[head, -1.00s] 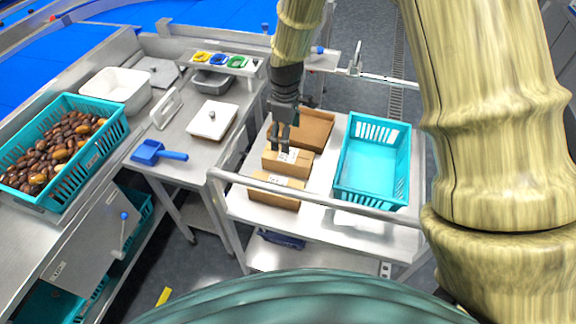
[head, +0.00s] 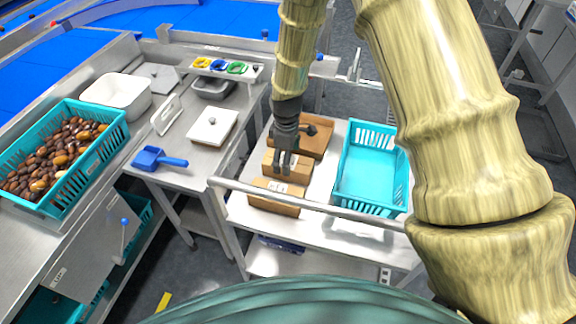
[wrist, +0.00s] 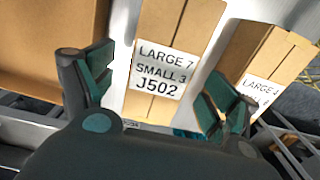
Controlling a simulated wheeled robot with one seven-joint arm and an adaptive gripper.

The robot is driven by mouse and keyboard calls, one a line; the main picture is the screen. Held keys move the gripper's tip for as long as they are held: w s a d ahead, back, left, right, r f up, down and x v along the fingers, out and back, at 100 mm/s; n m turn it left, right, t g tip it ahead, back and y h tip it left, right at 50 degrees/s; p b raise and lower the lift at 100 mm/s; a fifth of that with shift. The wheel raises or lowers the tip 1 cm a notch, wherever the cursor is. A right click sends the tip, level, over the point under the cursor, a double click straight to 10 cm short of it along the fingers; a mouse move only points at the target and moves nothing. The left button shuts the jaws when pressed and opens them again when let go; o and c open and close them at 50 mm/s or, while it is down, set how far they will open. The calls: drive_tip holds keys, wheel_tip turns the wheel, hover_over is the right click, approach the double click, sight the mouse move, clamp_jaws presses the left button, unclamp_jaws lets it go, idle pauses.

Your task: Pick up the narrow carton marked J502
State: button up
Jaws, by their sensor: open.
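The narrow carton marked J502 (wrist: 160,75) is brown cardboard with a white label reading LARGE 7, SMALL 3, J502. It lies in the middle of the wrist view, between my fingers. In the head view it appears to be the middle carton (head: 303,165) of the group on the cart. My gripper (head: 286,172) is over it, pointing down. In the wrist view my gripper (wrist: 158,90) is open, one finger toward each long side of the carton. I cannot tell whether the fingers touch it.
A larger brown carton (head: 318,143) stands behind, and another labelled carton (head: 274,204) in front, close on either side. An empty turquoise crate (head: 372,207) sits right on the steel cart (head: 330,195). The cart's rail (head: 320,203) runs along its near edge.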

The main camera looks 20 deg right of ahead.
drive_tip(key=shift+s+d+f+p, duration=0.15)
drive_tip(key=shift+f+p, duration=0.5)
drive_tip(key=shift+f, duration=1.4)
drive_tip(key=c, duration=1.3)
